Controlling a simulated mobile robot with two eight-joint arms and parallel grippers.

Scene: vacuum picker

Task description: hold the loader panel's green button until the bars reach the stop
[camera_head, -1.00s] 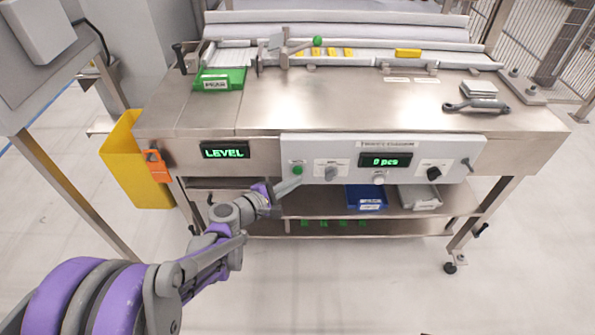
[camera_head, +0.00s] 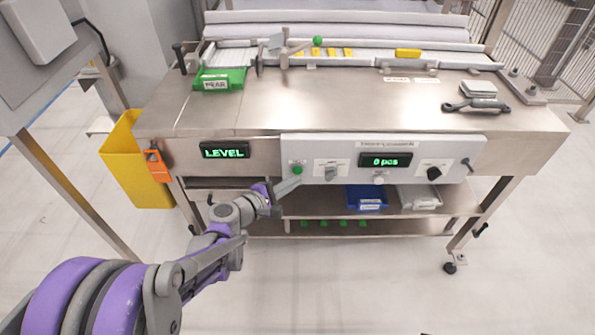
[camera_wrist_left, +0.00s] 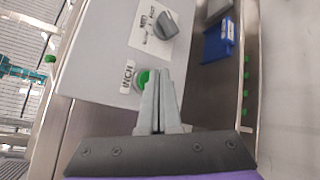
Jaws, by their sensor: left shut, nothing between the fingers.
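The green button (camera_head: 297,170) is at the left end of the grey loader panel (camera_head: 318,148). In the left wrist view, the button (camera_wrist_left: 142,78) shows beside a label reading INCH. My left gripper (camera_head: 298,182) is shut and empty, its fingertips right at the button. In the left wrist view, the fingertips (camera_wrist_left: 159,73) cover the button's right side; I cannot tell whether they press it. Several short yellow pieces (camera_head: 332,52) lie on the loader bed at the back; I cannot make out the bars or the stop for certain. My right gripper is out of view.
The panel display (camera_head: 385,160) reads 0 pcs, between a grey selector knob (camera_head: 331,173) and a black knob (camera_head: 433,173). A LEVEL display (camera_head: 224,151) is to the left. A green tray (camera_head: 219,79) and a dark-handled tool (camera_head: 477,105) are on the steel top. A yellow bin (camera_head: 135,165) hangs left.

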